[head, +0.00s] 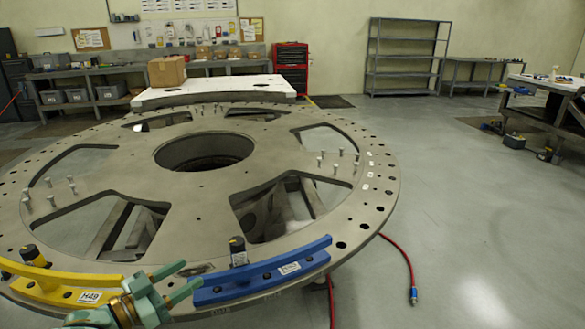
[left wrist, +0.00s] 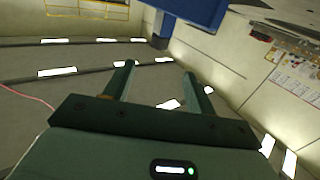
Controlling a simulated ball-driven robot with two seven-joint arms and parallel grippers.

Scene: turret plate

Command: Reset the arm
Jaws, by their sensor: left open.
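My left gripper (head: 188,278) is at the lower left of the head view, open and with nothing visible between its green fingers. It is in front of the turret plate's near rim (head: 200,268), between a yellow curved segment (head: 60,284) and a blue curved segment (head: 265,273). Whether it touches either is unclear. In the left wrist view the two fingers (left wrist: 160,70) stand apart, with part of a blue piece (left wrist: 195,10) beyond them at the top. My right gripper is not in view.
A white table (head: 215,95) with a cardboard box (head: 166,71) is behind.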

